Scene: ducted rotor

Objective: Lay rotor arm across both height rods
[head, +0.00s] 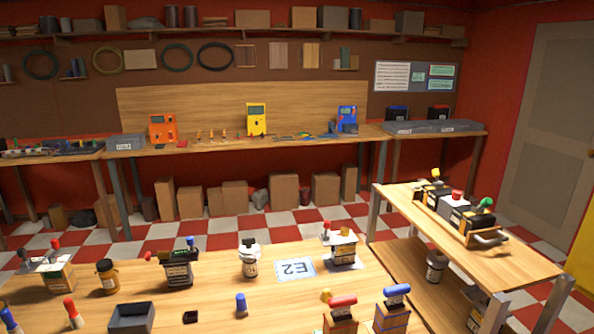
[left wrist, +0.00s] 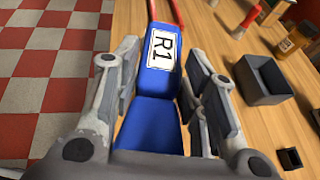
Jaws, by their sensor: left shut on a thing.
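My left gripper (left wrist: 160,80) shows only in the left wrist view. Its grey jaws are shut on a blue piece (left wrist: 150,112) with a white label reading R1. I cannot tell whether this is the rotor arm. I cannot make out the height rods in either view. My right gripper is in neither view.
A dark open box (head: 132,317) and a small black block (head: 190,316) stand on the near table. An E2 card (head: 295,268) lies farther right. Bottles and small devices line the table's back. A side table (head: 525,266) at right holds a tray of devices.

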